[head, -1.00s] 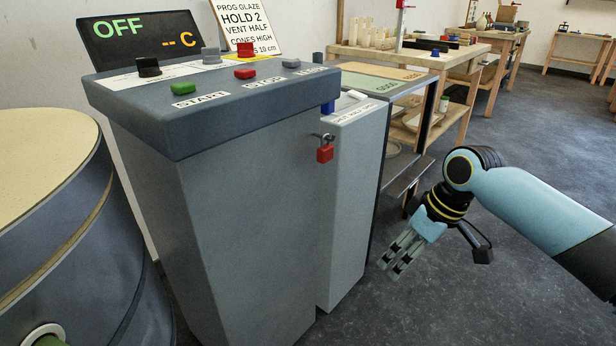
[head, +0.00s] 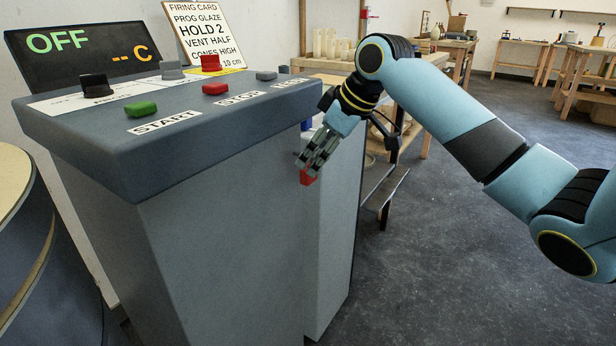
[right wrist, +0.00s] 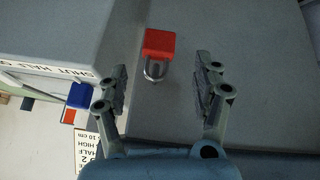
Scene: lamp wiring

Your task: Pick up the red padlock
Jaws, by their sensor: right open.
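The red padlock (head: 307,178) hangs on the side of the narrow grey cabinet behind the control console, partly hidden by my right gripper (head: 313,157) in the head view. In the right wrist view the red padlock body (right wrist: 158,44) and its metal shackle are in clear sight. There the padlock lies between the lines of the two fingers of my right gripper (right wrist: 164,80), around the level of the fingertips and beyond. The fingers are spread, with a gap on each side of the padlock, and hold nothing. My left gripper is not in view.
The grey control console (head: 230,220) with buttons and an OFF display (head: 100,52) stands close on the left. The narrow grey cabinet (head: 335,250) is beside it. A blue part (right wrist: 78,95) sits near the padlock. Open floor (head: 450,270) lies to the right.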

